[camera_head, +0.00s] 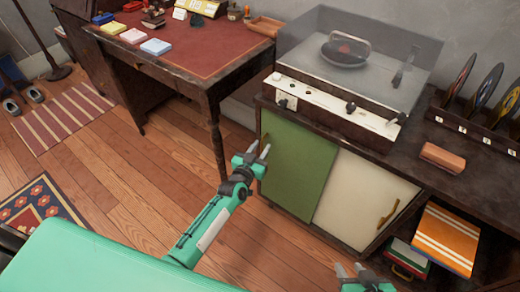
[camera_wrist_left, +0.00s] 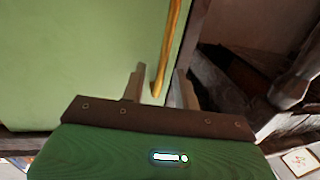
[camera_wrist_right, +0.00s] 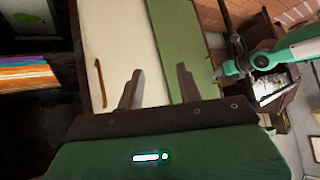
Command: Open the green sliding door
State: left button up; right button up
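The green sliding door (camera_head: 298,170) is the left panel of the low cabinet, beside the cream door (camera_head: 362,202). My left gripper (camera_head: 263,150) is at the green door's left edge. In the left wrist view, its open fingers (camera_wrist_left: 159,85) stand on either side of the lower end of the door's brass handle (camera_wrist_left: 168,45), with gaps showing. My right gripper (camera_head: 357,272) is low in front of the cabinet. In the right wrist view, it is open and empty (camera_wrist_right: 158,88), facing the cream door and the green door (camera_wrist_right: 172,45), apart from both.
A record player (camera_head: 345,85) under a clear cover stands on the cabinet. A wooden desk (camera_head: 195,50) stands to the left. The open shelf at right holds an orange striped item (camera_head: 447,238). Wooden floor in front of the cabinet is largely clear.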

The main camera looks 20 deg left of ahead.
pick_arm(q)
jog(key=shift+c, duration=0.2)
grip_shut()
